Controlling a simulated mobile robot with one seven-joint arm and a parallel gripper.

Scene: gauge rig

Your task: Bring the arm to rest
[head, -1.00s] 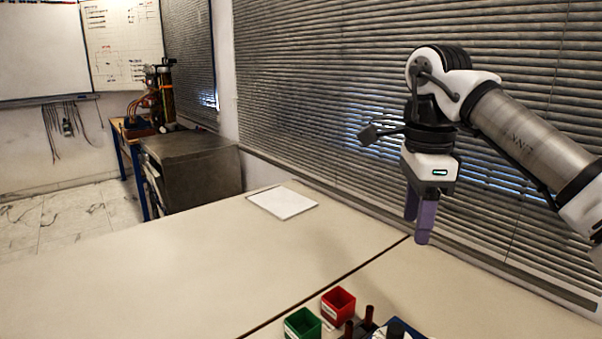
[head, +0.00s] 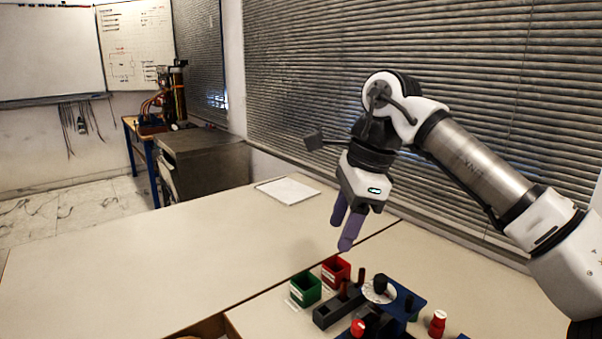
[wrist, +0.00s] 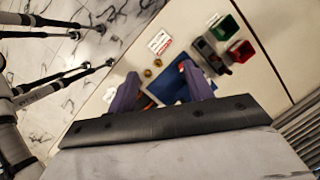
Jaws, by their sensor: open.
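My gripper (head: 345,228) is in the air above the table (head: 150,268), behind the red and green bins in the head view. Its two purple fingers are apart and hold nothing. In the wrist view my gripper (wrist: 160,88) shows its fingers at either side, with a blue plate (wrist: 168,88) seen between and beyond them. The arm comes in from the right, bent at the elbow.
A blue fixture with a dial (head: 380,290) and a red-capped part (head: 437,323) are to the right. A white sheet (head: 287,190) lies farther back. Blinds (head: 450,90) line the wall.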

